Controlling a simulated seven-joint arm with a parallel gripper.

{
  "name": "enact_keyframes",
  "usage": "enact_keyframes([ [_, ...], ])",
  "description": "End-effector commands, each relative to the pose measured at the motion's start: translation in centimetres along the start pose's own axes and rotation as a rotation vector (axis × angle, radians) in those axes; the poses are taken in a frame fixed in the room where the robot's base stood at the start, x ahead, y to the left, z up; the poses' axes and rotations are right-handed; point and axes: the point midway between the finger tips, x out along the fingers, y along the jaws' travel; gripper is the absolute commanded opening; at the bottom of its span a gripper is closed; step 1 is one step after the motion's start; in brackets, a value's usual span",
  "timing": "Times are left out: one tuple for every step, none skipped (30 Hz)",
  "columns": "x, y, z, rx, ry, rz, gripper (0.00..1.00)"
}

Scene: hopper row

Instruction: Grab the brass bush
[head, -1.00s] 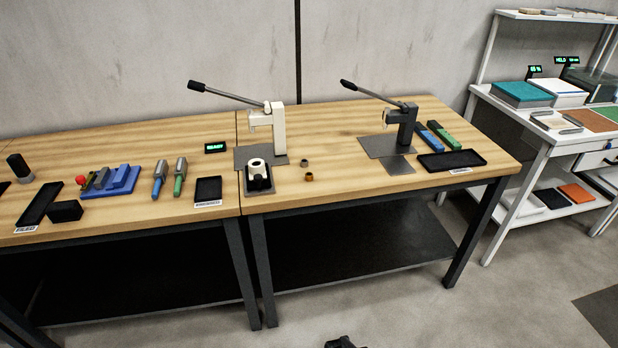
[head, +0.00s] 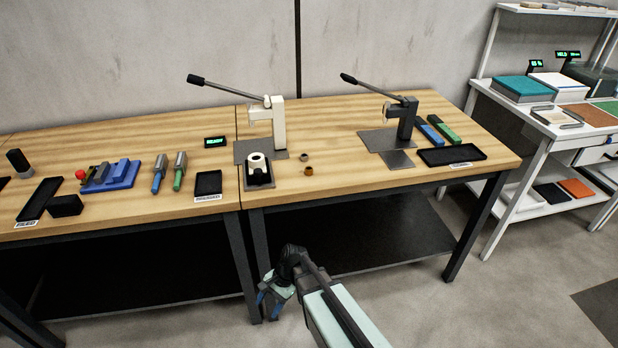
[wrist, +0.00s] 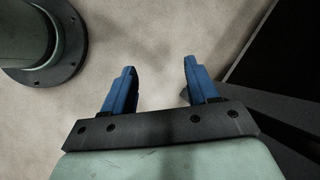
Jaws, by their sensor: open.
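Two small rings stand on the right wooden table, between the two presses. The nearer one is brown-gold and looks like the brass bush (head: 308,170). The other is a darker grey-brown ring (head: 304,157) just behind it. My gripper (head: 270,304) is low in front of the table, below its top and well short of the rings. In the wrist view my gripper (wrist: 160,88) has its two blue fingers apart with only floor between them. Neither ring shows in the wrist view.
A white press (head: 278,128) stands behind and left of the rings, with a white ring in a black holder (head: 259,182) before it. A dark press (head: 406,120) and black tray (head: 436,158) are to the right. The front table edge lies between my gripper and the rings.

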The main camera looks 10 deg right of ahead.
Motion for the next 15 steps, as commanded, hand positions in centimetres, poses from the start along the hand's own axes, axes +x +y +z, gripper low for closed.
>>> enact_keyframes([
  [-1.1,-2.2,0.3,0.019,-0.006,-0.031,0.58],
  [-1.6,-3.4,0.6,0.034,-0.013,-0.049,0.58],
  [-2.5,-4.9,1.1,0.053,-0.022,-0.073,0.58],
  [-3.1,-6.0,1.4,0.068,-0.030,-0.089,0.58],
  [-3.8,-7.2,1.8,0.082,-0.039,-0.107,0.58],
  [-4.7,-8.6,2.4,0.102,-0.051,-0.129,0.58],
  [-5.3,-9.7,2.8,0.116,-0.061,-0.145,0.58],
  [-6.0,-10.8,3.3,0.129,-0.072,-0.160,0.58],
  [-7.0,-12.2,3.9,0.146,-0.086,-0.180,0.58],
  [-7.7,-13.2,4.4,0.159,-0.098,-0.195,0.58],
  [-8.4,-14.3,4.9,0.172,-0.110,-0.209,0.58],
  [-9.5,-15.6,5.7,0.189,-0.126,-0.229,0.58],
  [-10.2,-16.6,6.2,0.202,-0.139,-0.242,0.58],
  [-11.0,-17.6,6.8,0.213,-0.152,-0.255,0.58],
  [-12.1,-18.9,7.6,0.229,-0.171,-0.271,0.58],
])
